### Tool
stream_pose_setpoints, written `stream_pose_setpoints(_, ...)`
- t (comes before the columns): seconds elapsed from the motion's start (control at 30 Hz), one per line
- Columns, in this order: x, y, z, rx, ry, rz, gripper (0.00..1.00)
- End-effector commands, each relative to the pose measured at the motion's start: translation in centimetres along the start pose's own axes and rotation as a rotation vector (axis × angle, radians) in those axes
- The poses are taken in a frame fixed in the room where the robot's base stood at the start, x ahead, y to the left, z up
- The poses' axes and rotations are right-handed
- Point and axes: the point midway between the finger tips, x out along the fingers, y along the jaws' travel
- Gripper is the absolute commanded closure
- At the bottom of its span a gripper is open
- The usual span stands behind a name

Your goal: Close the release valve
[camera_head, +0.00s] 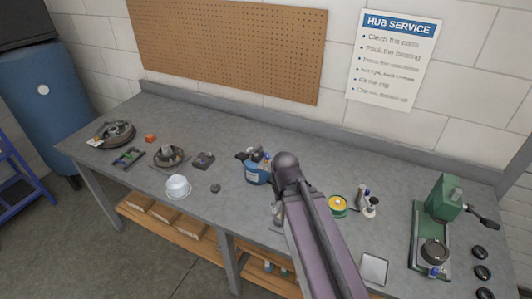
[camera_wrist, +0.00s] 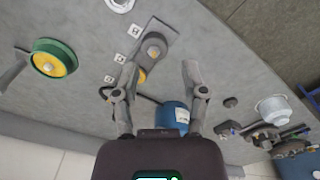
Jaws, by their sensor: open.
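In the wrist view my gripper (camera_wrist: 160,70) is open and empty, its two fingers apart above the bench. Between and beyond the fingertips is a grey fixture (camera_wrist: 156,28) with a flat plate and a rounded end. A small yellow part (camera_wrist: 142,76) shows beside the left finger. I cannot tell which part, if any, is the release valve. In the head view my arm hides the gripper and most of this fixture.
A blue container (camera_head: 257,172) stands close to my arm; it also shows by the right finger in the wrist view (camera_wrist: 172,115). A green and yellow tin (camera_head: 338,205), bottles (camera_head: 370,208), a green press (camera_head: 443,205) and a white cup (camera_head: 178,187) stand on the grey bench (camera_head: 225,215).

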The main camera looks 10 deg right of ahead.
Motion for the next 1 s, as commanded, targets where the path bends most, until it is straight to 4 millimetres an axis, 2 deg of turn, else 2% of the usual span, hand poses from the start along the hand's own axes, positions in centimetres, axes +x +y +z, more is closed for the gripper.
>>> stream_pose_setpoints(0.27, -0.1, 0.0, -0.2, -0.001, 0.0, 0.0, 0.44)
stream_pose_setpoints(0.37, -0.5, 0.0, -1.1, -0.003, 0.0, 0.0, 0.44)
stream_pose_setpoints(0.47, -1.2, 0.0, -2.7, -0.009, 0.0, 0.0, 0.44)
stream_pose_setpoints(0.67, -3.6, -0.1, -8.4, -0.028, 0.0, 0.0, 0.44)
stream_pose_setpoints(1.0, -8.8, 0.3, -21.5, -0.076, 0.0, -0.001, 0.44)
